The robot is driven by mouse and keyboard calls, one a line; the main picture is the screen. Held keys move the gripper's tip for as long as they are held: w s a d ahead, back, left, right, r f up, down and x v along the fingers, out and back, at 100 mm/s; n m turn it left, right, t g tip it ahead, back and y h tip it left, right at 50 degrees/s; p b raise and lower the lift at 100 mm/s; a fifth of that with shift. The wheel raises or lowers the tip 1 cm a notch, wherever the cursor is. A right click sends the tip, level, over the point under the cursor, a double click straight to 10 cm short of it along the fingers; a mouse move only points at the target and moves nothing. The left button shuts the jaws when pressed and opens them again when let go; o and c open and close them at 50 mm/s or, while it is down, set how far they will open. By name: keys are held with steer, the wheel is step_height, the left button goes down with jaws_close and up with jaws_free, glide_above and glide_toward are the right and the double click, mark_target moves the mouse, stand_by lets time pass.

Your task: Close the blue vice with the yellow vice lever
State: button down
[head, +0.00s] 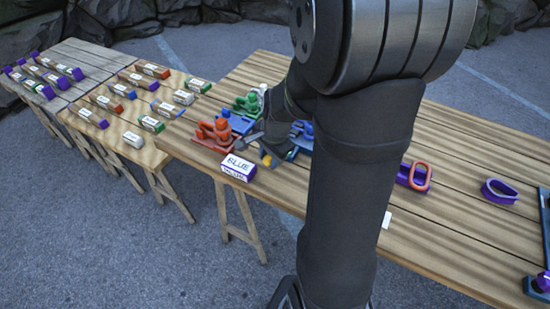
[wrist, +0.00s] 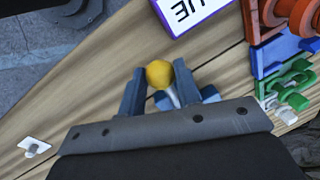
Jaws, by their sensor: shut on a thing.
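The yellow knob of the vice lever (wrist: 159,74) sits between the two fingers of my gripper (wrist: 160,80) in the wrist view. A short pale rod runs from the knob back under the gripper body. My gripper is shut on this knob. In the head view my gripper (head: 270,146) is low over the table's left part, and a bit of the yellow lever (head: 266,160) shows below it. Blue parts (head: 302,134) show just right of the gripper, partly behind my arm. The blue vice is mostly hidden, so I cannot tell how far its jaws are open.
A purple-edged box labelled BLUE (head: 239,167) lies at the table's front edge near my gripper. A purple clamp (head: 413,178) and a purple ring (head: 499,191) lie at right, with bare planks between.

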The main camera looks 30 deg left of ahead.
steer(key=shift+w+a+m, duration=0.15)
steer(key=shift+a+m, duration=0.3)
steer(key=shift+m, duration=0.05)
steer(key=shift+r, duration=0.1)
steer(key=c, duration=1.1)
jaws_free()
steer(key=shift+o, duration=0.2)
steer(key=s+d+r, duration=0.1)
steer(key=d+r, duration=0.2)
steer(key=r, duration=1.4)
steer(key=shift+s, duration=0.2)
steer(key=a+f, duration=0.1)
steer(key=f, duration=0.4)
steer(key=w+a+f, duration=0.1)
steer(key=f, duration=0.5)
steer(key=a+f, duration=0.1)
steer(key=f, duration=0.5)
steer(key=shift+w+f, duration=0.1)
steer(key=shift+w, duration=0.05)
